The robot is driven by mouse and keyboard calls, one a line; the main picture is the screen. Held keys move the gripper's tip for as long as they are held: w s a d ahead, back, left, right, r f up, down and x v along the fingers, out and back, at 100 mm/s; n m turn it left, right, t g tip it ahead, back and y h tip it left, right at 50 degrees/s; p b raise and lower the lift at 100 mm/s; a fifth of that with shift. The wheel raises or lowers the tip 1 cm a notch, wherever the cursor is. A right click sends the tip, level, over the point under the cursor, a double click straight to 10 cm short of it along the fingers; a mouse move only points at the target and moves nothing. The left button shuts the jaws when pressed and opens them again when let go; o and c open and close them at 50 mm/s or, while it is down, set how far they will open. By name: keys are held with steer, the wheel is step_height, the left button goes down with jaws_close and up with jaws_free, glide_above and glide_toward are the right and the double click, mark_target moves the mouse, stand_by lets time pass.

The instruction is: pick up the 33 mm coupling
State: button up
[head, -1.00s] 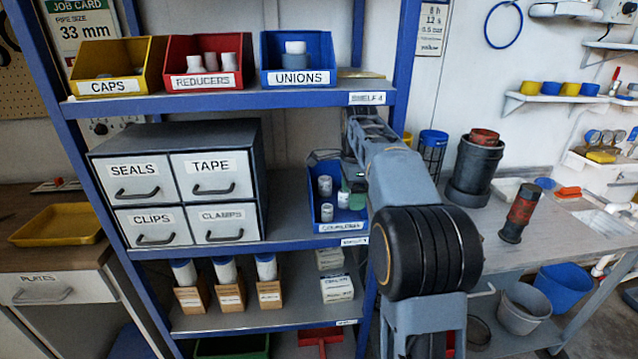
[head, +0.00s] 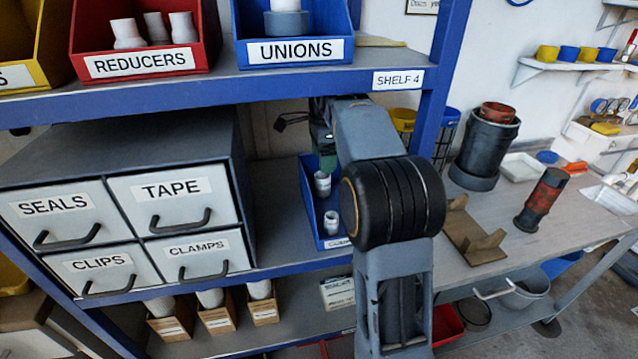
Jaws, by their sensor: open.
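Two white couplings show in a blue bin (head: 308,205) on the middle shelf, one farther back (head: 322,184) and one near the front (head: 332,222). I cannot tell from here which one is 33 mm. The bin's label is mostly covered by my arm, and its right part is hidden. My gripper (head: 326,160) is above the back of the bin, small and partly hidden behind my arm. It is open, and I see nothing held in it.
A grey drawer cabinet (head: 130,200) stands left of the bin. Shelf 4 (head: 220,85) runs above, with reducers (head: 150,65) and unions (head: 295,50) bins. A blue post (head: 440,95) stands at right. The workbench (head: 510,230) holds dark cylinders and a brown cradle (head: 470,232).

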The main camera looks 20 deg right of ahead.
mark_target(323, 176)
steer(key=shift+w+f+b, duration=0.1)
steer(key=shift+f+b, duration=0.75)
steer(key=shift+f, duration=2.55)
steer(key=c, duration=1)
steer(key=shift+r, duration=0.15)
